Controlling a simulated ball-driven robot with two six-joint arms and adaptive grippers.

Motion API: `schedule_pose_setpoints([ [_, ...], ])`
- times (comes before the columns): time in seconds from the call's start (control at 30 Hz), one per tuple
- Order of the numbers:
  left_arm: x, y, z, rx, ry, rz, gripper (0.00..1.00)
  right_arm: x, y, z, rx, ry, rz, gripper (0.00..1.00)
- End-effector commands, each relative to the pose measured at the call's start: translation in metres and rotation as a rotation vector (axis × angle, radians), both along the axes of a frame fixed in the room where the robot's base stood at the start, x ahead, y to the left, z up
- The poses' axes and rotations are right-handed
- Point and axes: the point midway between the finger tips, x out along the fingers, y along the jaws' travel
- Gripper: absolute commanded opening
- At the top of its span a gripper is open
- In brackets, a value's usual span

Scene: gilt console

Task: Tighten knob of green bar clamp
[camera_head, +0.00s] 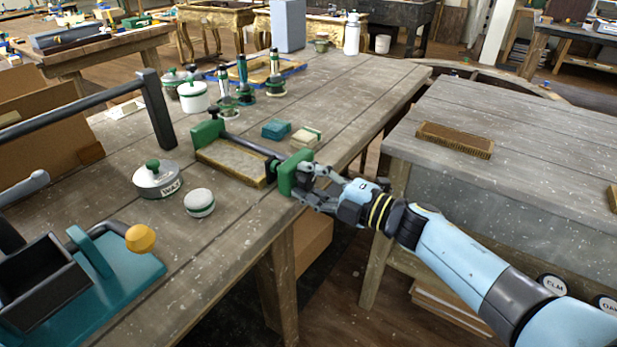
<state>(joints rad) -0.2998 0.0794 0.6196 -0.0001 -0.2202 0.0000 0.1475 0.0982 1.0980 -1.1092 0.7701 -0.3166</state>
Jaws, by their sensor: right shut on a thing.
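The green bar clamp (251,147) lies on the wooden workbench (330,95), with a dark bar between two green jaws. A flat board with a gold edge (235,163) lies along the bar between the jaws. My right gripper (303,183) is at the clamp's near right end, beside the green jaw (290,172) at the bench edge. It is shut on the clamp's knob, which the fingers mostly hide.
A tin with a green knob (157,181) and a small white round pot (199,203) stand left of the clamp. Teal and pale blocks (276,130) lie behind it. A teal fixture (110,285) fills the front left. A gap separates the bench from the grey table (500,130) at right.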

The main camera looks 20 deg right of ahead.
Motion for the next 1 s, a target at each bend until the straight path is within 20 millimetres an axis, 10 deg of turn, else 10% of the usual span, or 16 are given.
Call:
schedule_pose_setpoints([
  [0.47, -0.0001, 0.0001, 0.0006, 0.0, 0.0, 0.0, 0.49, -0.0027, -0.0021, -0.0052, 0.005, 0.017, -0.001, 0.05],
  [0.5, 0.0, 0.0001, 0.0006, 0.0, 0.0, 0.0, 0.49, -0.0027, -0.0021, -0.0052, 0.005, 0.017, -0.001, 0.42],
  [0.63, 0.0001, 0.0004, 0.0006, 0.0, 0.0, 0.0, 0.49, -0.0021, -0.0016, -0.0039, 0.005, 0.014, -0.001, 0.59],
  [1.0, -0.0001, 0.0003, 0.0007, 0.0, 0.0, 0.0, 0.49, -0.0006, -0.0003, -0.0013, 0.008, 0.009, -0.001, 0.62],
])
